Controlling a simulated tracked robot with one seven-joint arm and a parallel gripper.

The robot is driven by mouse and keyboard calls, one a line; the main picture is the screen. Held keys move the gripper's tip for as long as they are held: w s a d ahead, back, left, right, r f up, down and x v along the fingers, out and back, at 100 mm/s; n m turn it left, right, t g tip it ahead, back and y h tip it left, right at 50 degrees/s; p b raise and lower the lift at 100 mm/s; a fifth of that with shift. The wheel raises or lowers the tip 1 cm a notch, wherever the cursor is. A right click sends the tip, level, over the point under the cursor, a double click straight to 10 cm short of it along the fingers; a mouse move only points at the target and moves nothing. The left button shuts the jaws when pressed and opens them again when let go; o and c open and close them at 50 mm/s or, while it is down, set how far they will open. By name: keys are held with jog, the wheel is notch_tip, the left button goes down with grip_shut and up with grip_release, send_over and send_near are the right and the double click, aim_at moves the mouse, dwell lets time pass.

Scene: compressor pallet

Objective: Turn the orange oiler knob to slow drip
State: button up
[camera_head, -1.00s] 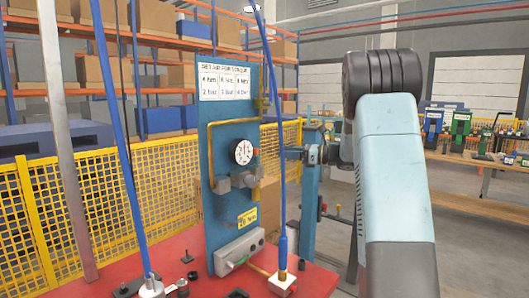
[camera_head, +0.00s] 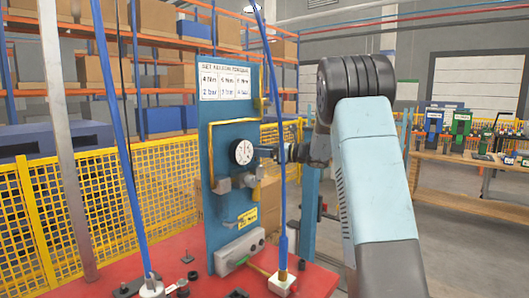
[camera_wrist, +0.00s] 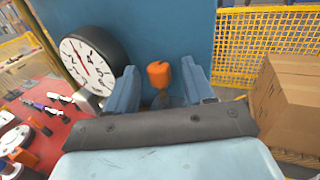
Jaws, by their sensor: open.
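The orange oiler knob (camera_wrist: 159,73) shows in the wrist view in front of the blue panel, between my two gripper fingers in the picture. My gripper (camera_wrist: 160,70) is open, with one blue finger on each side of the knob and visible gaps to it. I cannot tell how deep the fingers reach around it. In the head view my gripper (camera_head: 264,153) is at the panel, just right of the white gauge; the knob cannot be made out there.
The round gauge (camera_wrist: 88,61) is close to the left finger in the wrist view. The blue panel (camera_head: 226,115) carries a pipe and fittings and stands on a red base (camera_head: 185,247). A blue hose (camera_head: 283,190) rises in front. A cardboard box (camera_wrist: 290,103) is at right.

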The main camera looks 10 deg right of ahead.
jog(key=shift+c, duration=0.5)
grip_shut()
jog(key=shift+s+a+m+t+h, duration=0.15)
jog(key=shift+s+m+t+h, duration=0.05)
jog(key=shift+m+t+h, duration=1.1)
jog(key=shift+s+a+m+t+h, duration=0.15)
jog(key=shift+a+m+t+h, duration=0.05)
jog(key=shift+m+t+h, duration=1.1)
jog(key=shift+s+a+m+t+h, duration=0.2)
jog(key=shift+m+t+h, duration=0.75)
jog(key=shift+h, duration=0.55)
jog(key=shift+r+h, duration=0.1)
jog(key=shift+h, duration=0.2)
jog(key=shift+o, duration=0.5)
grip_release()
